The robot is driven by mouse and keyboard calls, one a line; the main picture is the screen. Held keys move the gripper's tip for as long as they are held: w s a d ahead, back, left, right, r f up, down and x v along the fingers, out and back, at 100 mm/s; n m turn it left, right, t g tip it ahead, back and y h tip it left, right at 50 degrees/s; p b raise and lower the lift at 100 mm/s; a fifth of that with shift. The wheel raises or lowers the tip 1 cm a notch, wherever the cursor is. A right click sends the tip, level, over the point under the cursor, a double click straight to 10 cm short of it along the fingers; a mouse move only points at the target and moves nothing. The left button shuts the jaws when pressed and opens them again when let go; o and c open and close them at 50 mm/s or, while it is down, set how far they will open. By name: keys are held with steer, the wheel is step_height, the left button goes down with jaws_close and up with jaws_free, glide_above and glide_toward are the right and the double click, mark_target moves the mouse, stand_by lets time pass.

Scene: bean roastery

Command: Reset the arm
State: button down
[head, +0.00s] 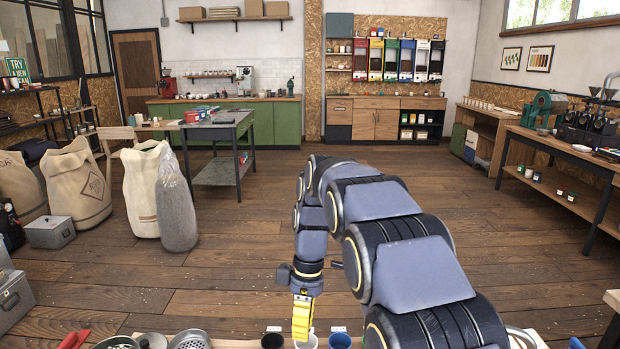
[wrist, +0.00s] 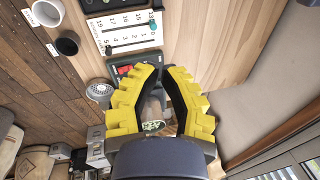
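My gripper (head: 302,318) hangs from my arm at the bottom centre of the head view, fingers pointing down above the near bench. In the wrist view its two yellow, toothed fingers (wrist: 161,72) stand apart with a gap between them. I see nothing clearly gripped. In the head view the gripper covers part of a white cup (head: 309,342), and I cannot tell whether it touches it. The wrist view shows a white cup (wrist: 47,12) off to the upper left, apart from the fingers.
A black cup (head: 272,340) and a blue cup (head: 340,341) stand on the near bench. A perforated metal strainer (head: 190,340) is left of them. A numbered sliding scale board (wrist: 122,32) and a dark device with red (wrist: 132,75) lie near the fingers. Bare wood (wrist: 205,35) is right of them.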

steer(key=s+d+m, duration=0.3)
steer(key=s+m, duration=0.2)
steer(key=s, duration=0.4)
steer(key=s+d+m, duration=0.4)
steer(key=s+m, duration=0.1)
steer(key=s, duration=0.5)
steer(key=s+d+m+h, duration=0.1)
steer(key=s+d+m, duration=0.3)
steer(key=s, duration=0.5)
steer(key=shift+s+r+m+t, duration=0.3)
steer(key=shift+s+m, duration=0.1)
steer(key=shift+m, duration=0.6)
